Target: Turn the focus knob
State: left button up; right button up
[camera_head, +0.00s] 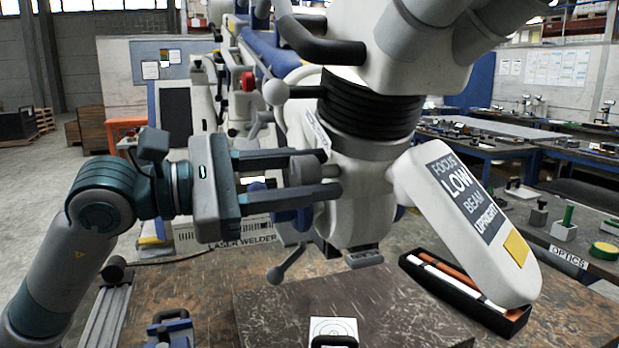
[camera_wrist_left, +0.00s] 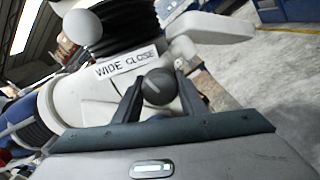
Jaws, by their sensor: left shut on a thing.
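The focus knob (camera_head: 304,169) is a dark grey round knob on the side of the white microscope head (camera_head: 362,200). In the left wrist view the knob (camera_wrist_left: 157,91) shows a pale slanted line on its face, below a "WIDE CLOSE" label (camera_wrist_left: 125,64). My left gripper (camera_head: 328,175) reaches in from the left, one finger above the knob and one below, shut on it. In the left wrist view the fingers (camera_wrist_left: 158,84) flank the knob on both sides. My right gripper is not in view.
A white arm (camera_head: 415,180) with a "FOCUS LOW BEAM UPRIGHT" sign slants down to the right. Below it lies a black tray (camera_head: 410,262) with coloured rods. A thin lever (camera_head: 287,265) with a ball end hangs below my left gripper. The brown worktop's front left is partly clear.

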pick_arm(q)
jog(key=o, duration=1)
